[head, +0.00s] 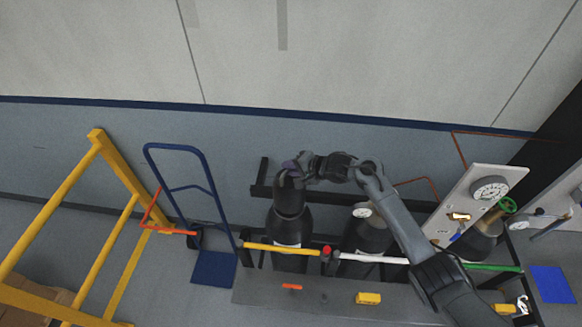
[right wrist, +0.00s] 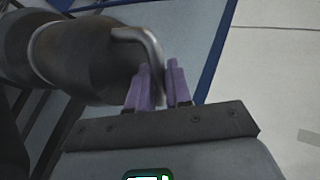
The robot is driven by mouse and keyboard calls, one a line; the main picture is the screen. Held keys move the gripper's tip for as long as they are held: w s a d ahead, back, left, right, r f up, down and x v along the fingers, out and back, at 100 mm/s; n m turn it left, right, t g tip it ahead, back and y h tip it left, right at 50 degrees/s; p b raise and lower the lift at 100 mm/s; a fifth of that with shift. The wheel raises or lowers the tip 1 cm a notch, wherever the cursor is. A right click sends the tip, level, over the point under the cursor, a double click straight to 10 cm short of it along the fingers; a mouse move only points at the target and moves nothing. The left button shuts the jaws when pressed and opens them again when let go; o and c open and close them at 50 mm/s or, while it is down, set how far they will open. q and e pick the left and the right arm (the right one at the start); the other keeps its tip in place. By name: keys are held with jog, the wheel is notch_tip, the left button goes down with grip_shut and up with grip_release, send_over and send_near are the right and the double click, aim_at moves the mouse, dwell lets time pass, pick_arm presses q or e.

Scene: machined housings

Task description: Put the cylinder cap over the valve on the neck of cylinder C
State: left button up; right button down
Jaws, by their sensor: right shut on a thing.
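My right gripper (head: 293,166) reaches in from the right to the top of the left dark cylinder (head: 290,224). In the right wrist view its purple fingers (right wrist: 161,88) are shut on the grey bent handle (right wrist: 150,45) of the dark cylinder cap (right wrist: 85,58). The cap (head: 288,190) appears upright over the neck of this cylinder, and no valve shows there. I cannot tell whether the cap is fully seated. The cylinder's letter is not readable. A second dark cylinder (head: 367,237) with a gauge stands to its right, partly behind my arm. My left gripper is not in view.
A yellow bar (head: 281,249) and a white bar (head: 372,258) cross in front of the cylinders. A grey bench (head: 262,291) holds an orange piece and a yellow block (head: 368,298). A blue hand truck (head: 208,184) and yellow frame (head: 68,215) stand left; a gauge panel (head: 470,205) stands right.

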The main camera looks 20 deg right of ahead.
jog(key=shift+f+b, duration=0.4)
jog(key=shift+f, duration=0.55)
jog(key=c, duration=1)
grip_release()
jog(key=shift+w, duration=0.1)
jog(key=shift+o, duration=0.2)
jog(key=shift+f, duration=0.1)
jog(key=shift+f, duration=0.15)
jog(key=v, duration=1.1)
jog(key=shift+r, duration=0.25)
